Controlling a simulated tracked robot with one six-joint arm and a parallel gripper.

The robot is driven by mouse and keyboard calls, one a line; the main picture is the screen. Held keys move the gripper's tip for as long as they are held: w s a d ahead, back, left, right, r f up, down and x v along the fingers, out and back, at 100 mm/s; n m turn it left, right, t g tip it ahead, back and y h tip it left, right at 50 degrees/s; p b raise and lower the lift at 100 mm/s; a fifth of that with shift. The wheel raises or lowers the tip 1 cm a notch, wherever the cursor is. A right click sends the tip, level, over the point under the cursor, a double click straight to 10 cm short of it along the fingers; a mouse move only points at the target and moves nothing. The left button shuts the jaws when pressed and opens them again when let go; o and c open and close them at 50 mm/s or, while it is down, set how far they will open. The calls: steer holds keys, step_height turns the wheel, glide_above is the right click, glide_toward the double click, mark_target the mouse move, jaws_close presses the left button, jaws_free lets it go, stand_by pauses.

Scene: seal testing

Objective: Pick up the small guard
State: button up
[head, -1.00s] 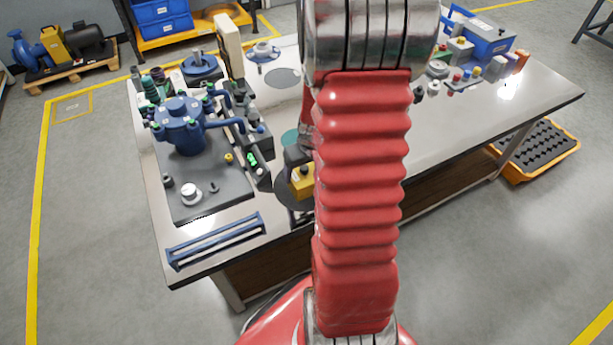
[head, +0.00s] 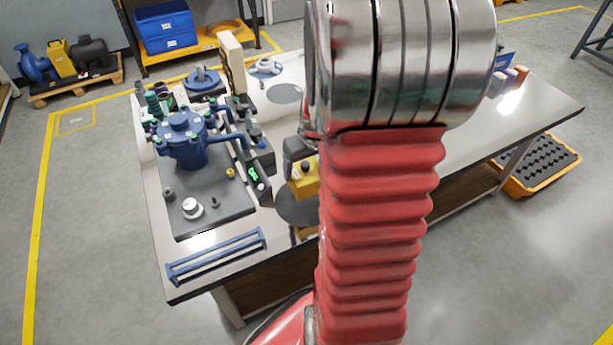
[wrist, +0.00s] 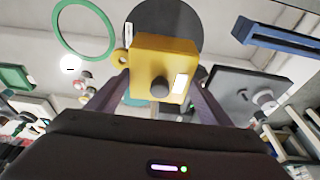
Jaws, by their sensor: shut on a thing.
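The small guard is a yellow box (head: 305,181) with a dark knob on it. In the wrist view the guard (wrist: 150,50) sits between the two fingers of my gripper (wrist: 160,93), which are shut on its sides. In the head view my gripper (head: 299,149) comes down on the guard from above, and my arm hides part of both. A dark round disc (head: 296,212) shows below the guard. The guard appears to hang above this disc, apart from it.
A grey plate (head: 207,228) with a blue pressure vessel (head: 183,148) stands left of the guard. A blue rack (head: 215,254) lies at the table's front left edge. A green ring (wrist: 56,36) shows in the wrist view. My arm hides the table's middle.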

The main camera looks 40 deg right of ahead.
steer(key=shift+r, duration=1.05)
steer(key=w+a+n, duration=0.1)
steer(key=w+a, duration=0.4)
steer(key=a, duration=0.4)
steer(key=w+a+n, duration=0.1)
steer(key=w+a, duration=0.5)
steer(key=a, duration=0.3)
steer(key=w+a+n+y, duration=0.1)
steer(key=w+a, duration=0.5)
steer(key=a, duration=0.3)
